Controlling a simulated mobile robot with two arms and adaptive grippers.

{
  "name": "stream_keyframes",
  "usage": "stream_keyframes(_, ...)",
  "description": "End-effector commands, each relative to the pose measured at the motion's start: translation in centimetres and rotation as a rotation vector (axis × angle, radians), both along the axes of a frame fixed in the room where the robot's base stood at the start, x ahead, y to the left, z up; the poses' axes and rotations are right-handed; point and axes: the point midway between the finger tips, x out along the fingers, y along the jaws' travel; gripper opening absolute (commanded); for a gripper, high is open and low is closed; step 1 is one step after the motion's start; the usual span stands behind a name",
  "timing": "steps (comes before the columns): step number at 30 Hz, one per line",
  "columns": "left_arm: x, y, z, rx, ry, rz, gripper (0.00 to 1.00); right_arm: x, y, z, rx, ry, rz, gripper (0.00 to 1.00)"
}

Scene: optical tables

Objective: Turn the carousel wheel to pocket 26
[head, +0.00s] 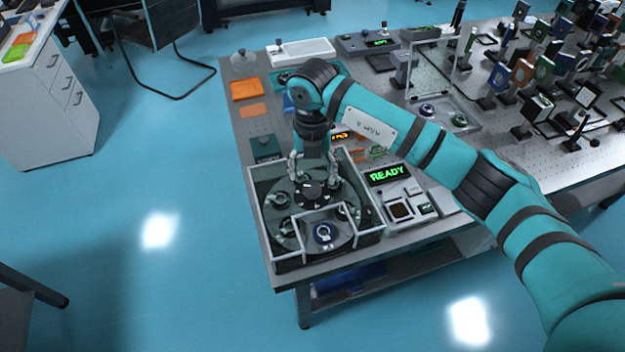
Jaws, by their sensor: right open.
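The carousel wheel (287,226) is a dark round disc inside a clear-walled box at the near left corner of the optical table. A dark hub knob (312,191) stands at its middle. Several round pockets with ring-like parts sit around the disc; one with a blue part (325,233) is at the front. My right gripper (315,180) points down over the hub, its fingers open on either side of the knob. I cannot tell whether they touch it. Pocket numbers are too small to read. A green READY display (388,174) stands right of the box. My left gripper is not in view.
The clear box walls (262,230) surround the wheel, with a framed section at the front. Right of it is a panel with a square dark socket (401,210). Orange trays (246,89) lie behind. Many optics mounts crowd the table's far right.

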Motion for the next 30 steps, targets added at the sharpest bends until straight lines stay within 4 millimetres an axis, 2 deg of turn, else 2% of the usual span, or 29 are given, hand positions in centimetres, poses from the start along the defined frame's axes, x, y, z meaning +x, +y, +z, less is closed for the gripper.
stream_keyframes(1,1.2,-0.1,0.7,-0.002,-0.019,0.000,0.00,-0.1,0.0,-0.9,-0.001,0.006,-0.001,0.63)
stream_keyframes(3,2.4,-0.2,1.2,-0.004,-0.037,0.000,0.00,-0.1,0.0,-2.3,0.000,0.005,0.001,0.63)
stream_keyframes(6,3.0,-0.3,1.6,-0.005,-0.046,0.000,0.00,-0.1,0.1,-3.8,0.000,0.004,0.000,0.63)
stream_keyframes(12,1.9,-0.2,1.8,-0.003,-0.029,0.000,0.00,0.0,0.0,-5.7,0.001,0.001,0.001,0.63)
stream_keyframes(17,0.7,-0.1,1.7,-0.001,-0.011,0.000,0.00,0.0,0.0,-6.0,0.001,0.000,0.001,0.63)
stream_keyframes(21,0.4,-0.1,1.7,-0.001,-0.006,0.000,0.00,0.0,0.0,-6.0,0.001,0.000,0.001,0.63)
stream_keyframes(23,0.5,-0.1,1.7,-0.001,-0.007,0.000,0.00,0.0,0.0,-6.0,0.001,0.000,0.001,0.57)
stream_keyframes(30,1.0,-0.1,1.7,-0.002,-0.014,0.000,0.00,0.0,0.0,-6.0,0.001,0.000,0.001,0.26)
